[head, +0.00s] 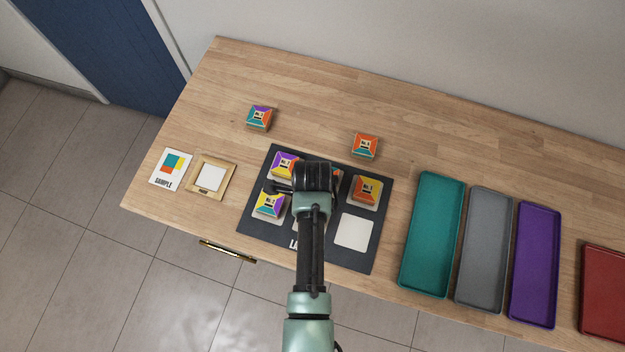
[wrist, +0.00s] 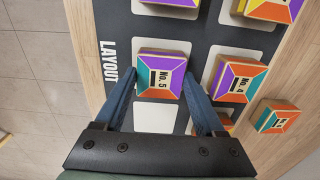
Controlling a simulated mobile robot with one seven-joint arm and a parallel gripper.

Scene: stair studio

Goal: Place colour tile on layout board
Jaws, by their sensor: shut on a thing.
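My gripper (wrist: 160,76) is shut on the No. 5 tile (wrist: 160,84), which has purple, teal and orange borders. The tile is over the front middle cell of the dark layout board (head: 258,232); I cannot tell whether it touches the cell. In the head view my arm hides this tile. The No. 4 tile (wrist: 240,82) sits in the back middle cell. Other tiles sit at the back left (head: 285,165), front left (head: 268,205) and back right (head: 367,190). The front right cell (head: 355,232) is bare white and also shows in the wrist view (wrist: 155,118).
Two loose tiles lie behind the board, one left (head: 260,118) and one right (head: 365,147). A sample card (head: 171,168) and a wooden holder (head: 210,178) with a bare white pad are at left. Teal (head: 432,235), grey (head: 485,250), purple (head: 534,265) and red (head: 605,295) trays stand at right.

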